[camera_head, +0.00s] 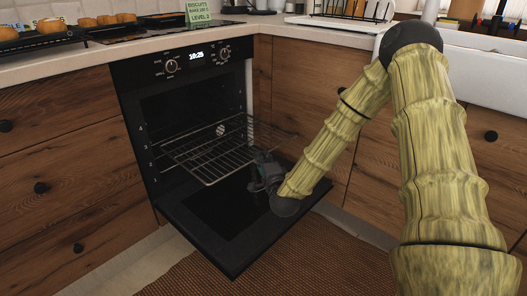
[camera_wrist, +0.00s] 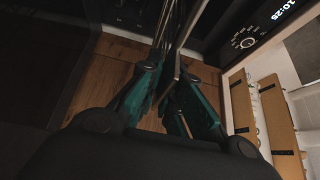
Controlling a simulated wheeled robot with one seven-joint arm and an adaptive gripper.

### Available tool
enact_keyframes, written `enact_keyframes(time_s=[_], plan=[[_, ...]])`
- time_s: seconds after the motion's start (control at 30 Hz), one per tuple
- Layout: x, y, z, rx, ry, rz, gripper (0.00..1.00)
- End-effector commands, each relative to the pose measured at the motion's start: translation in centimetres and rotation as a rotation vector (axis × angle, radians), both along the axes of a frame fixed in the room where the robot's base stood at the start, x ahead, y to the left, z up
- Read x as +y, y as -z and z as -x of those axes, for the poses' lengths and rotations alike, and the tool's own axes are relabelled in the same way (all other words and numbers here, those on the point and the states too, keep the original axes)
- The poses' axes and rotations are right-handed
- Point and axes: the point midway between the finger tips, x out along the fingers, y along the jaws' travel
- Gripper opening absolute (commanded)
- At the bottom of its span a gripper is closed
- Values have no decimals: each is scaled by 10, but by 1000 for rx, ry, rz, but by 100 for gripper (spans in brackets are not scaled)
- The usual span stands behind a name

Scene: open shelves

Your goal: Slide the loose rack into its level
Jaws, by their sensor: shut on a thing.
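The wire rack (camera_head: 208,152) is partly inside the open oven (camera_head: 190,100), with its front part sticking out over the lowered door (camera_head: 232,228). My gripper (camera_head: 262,164) is at the rack's front right edge, above the door, and is shut on it. In the wrist view the teal fingers of my gripper (camera_wrist: 172,88) close around thin rack wires (camera_wrist: 181,42). Level numbers run down the oven's left front edge. I cannot tell which level the rack's rear sits on. A green card (camera_head: 199,12) on the counter reads biscuits and level 2.
Dark trays with baked goods (camera_head: 62,30) stand on the counter (camera_head: 150,42) at the left. Wooden drawers (camera_head: 70,145) flank the oven. A brown woven mat (camera_head: 310,262) lies on the floor before it. The oven space below the rack looks clear.

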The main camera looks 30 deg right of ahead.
Motion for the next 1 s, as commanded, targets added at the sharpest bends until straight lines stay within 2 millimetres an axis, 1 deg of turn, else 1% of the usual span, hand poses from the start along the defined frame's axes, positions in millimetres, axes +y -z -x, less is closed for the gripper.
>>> enact_keyframes(time_s=[0.3,0.5,0.7,1.0], plan=[[2,38,-8,-12,-22,0,0],[3,54,-10,-18,-30,-1,0],[4,60,-10,-20,-34,-4,0],[4,60,-10,-21,-34,-4,0]])
